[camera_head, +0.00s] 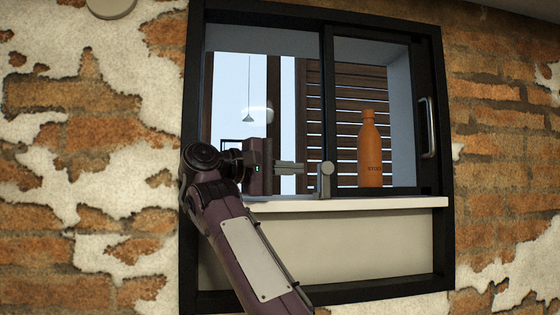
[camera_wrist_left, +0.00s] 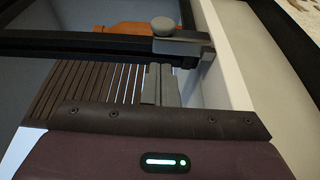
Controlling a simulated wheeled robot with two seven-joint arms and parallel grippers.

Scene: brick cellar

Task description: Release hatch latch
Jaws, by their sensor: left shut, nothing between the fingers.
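The hatch is a black-framed opening with a sliding glass pane (camera_head: 345,100) on its right half. The latch (camera_head: 326,181), a small grey piece with a rounded knob, sits at the lower end of the middle black upright, just above the sill. In the left wrist view its round knob (camera_wrist_left: 165,27) and grey plate show on the dark bar. My left gripper (camera_head: 303,168) is shut and empty, its fingertips just left of the latch. In the left wrist view the closed fingers (camera_wrist_left: 159,72) point at the latch plate; whether they touch it I cannot tell. My right gripper is not in view.
An orange bottle (camera_head: 370,150) stands behind the pane, right of the latch. A pale vertical handle (camera_head: 428,128) is on the right frame. A white sill (camera_head: 390,202) runs under the opening. Slatted shutters and a hanging lamp (camera_head: 257,113) show beyond. Brick wall surrounds the hatch.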

